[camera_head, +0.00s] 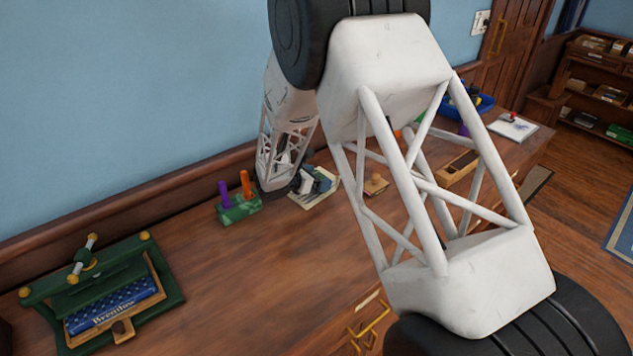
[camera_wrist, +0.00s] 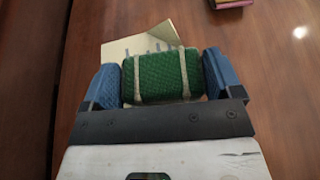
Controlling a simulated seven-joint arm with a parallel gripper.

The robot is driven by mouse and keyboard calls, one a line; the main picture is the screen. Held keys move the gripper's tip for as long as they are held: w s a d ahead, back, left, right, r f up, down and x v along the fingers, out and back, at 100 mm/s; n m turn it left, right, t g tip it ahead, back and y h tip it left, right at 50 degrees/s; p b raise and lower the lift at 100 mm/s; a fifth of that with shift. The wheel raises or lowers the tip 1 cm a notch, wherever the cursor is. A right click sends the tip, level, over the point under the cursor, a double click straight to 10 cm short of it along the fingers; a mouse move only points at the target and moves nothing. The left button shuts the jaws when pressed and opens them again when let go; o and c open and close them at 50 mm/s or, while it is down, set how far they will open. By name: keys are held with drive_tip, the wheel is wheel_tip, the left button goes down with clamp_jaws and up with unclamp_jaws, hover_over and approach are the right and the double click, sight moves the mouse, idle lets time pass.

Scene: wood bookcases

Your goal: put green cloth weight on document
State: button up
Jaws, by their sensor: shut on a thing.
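The green cloth weight (camera_wrist: 182,75), a knitted-looking green block with two pale bands, is between the blue fingers of my gripper (camera_wrist: 160,78) in the wrist view. My gripper is shut on it from both sides. The document (camera_wrist: 119,51), a cream sheet with grey-blue marks, shows just beyond the weight and is partly covered by it. Whether the weight touches the sheet cannot be told. In the head view, papers (camera_head: 325,185) lie on the desk by the wall, beside my gripper. The weight cannot be made out there.
A green block with purple and orange pegs (camera_head: 240,208) stands left of my gripper. A green press (camera_head: 95,290) holding a blue book is at the front left. A small wooden stamp (camera_head: 376,184) and a wooden tray (camera_head: 460,166) lie to the right. Bare desk (camera_head: 250,290) is in front.

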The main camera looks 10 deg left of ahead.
drive_tip(key=shift+f, duration=0.75)
drive_tip(key=shift+f, duration=0.15)
drive_tip(key=o, duration=1.1)
drive_tip(key=shift+r, duration=0.2)
drive_tip(key=v, duration=1.2)
drive_tip(key=shift+f, duration=0.2)
